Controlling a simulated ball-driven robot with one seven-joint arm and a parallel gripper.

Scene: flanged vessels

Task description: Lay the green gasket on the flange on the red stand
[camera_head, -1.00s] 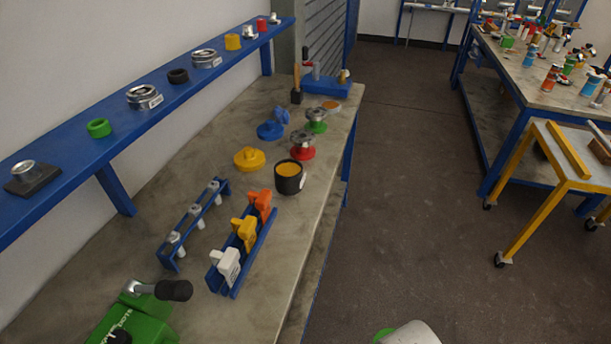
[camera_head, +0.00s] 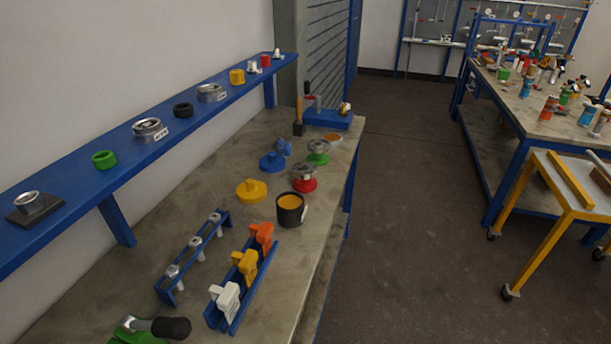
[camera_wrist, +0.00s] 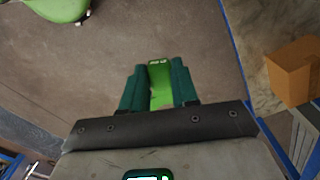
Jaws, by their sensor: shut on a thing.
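In the head view, the red stand (camera_head: 304,185) is on the bench, with a grey metal flange (camera_head: 303,172) on top. I see no green gasket on that flange. In the wrist view, my gripper (camera_wrist: 159,82) has its teal fingers shut on a green piece with small pale marking, the green gasket (camera_wrist: 160,88). Only part of the gasket shows between the fingers. The gripper is over the brown floor and is out of the head view, away from the red stand.
A green stand (camera_head: 318,158) with a similar flange is just behind the red one. A black cup (camera_head: 290,210), yellow piece (camera_head: 251,191) and blue piece (camera_head: 272,161) are close by. A blue shelf (camera_head: 75,175) runs along the wall. A cardboard box (camera_wrist: 295,72) shows in the wrist view.

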